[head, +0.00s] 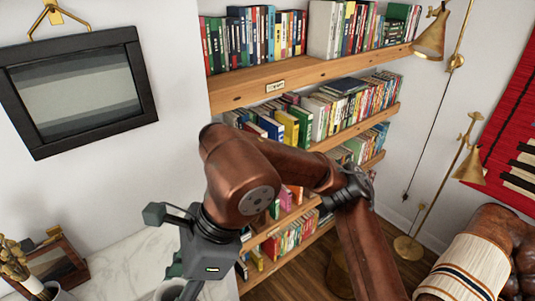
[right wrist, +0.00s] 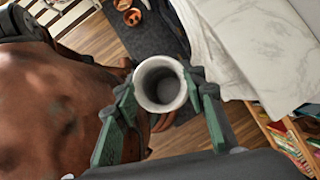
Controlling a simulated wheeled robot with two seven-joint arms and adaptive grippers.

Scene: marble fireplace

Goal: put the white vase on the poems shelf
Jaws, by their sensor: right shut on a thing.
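The white vase (right wrist: 141,77) is between the green fingers of my right gripper (right wrist: 163,90) in the right wrist view. The fingers touch it on both sides, and I look down into its open mouth. In the head view my right gripper (head: 178,268) is low, left of the bookshelves, over the marble. A pale rim (head: 168,292) below it at the bottom edge looks like the vase, mostly cut off. The top wooden shelf (head: 312,70) carries a small label plate (head: 275,87); I cannot read it surely. My left gripper is not in view.
Books (head: 255,38) fill most of the shelves; the top shelf's front ledge is bare. Brass lamps (head: 432,38) stand right of the shelves.

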